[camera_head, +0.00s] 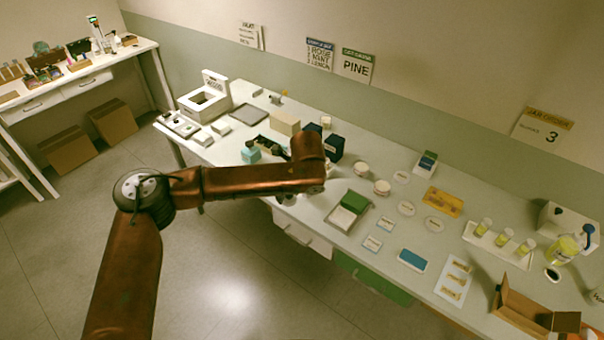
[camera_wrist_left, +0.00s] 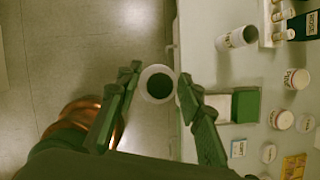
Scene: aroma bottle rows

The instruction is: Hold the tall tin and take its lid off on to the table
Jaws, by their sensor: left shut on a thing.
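My left gripper (camera_wrist_left: 157,85) is shut on a round piece with a white rim and a dark centre (camera_wrist_left: 148,93), seen end-on in the left wrist view. I cannot tell from this angle whether it is the tall tin or its lid. It is held above the floor beside the table's front edge. In the head view my left forearm and wrist mostly hide the gripper. My right gripper is not in view.
A green-and-white tray or box (camera_head: 353,201) lies close to the right of my wrist. White jars (camera_head: 361,169) and a dark box (camera_head: 334,148) stand behind. Flat cards lie further right, and an open cardboard box (camera_head: 520,310) sits at the near right.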

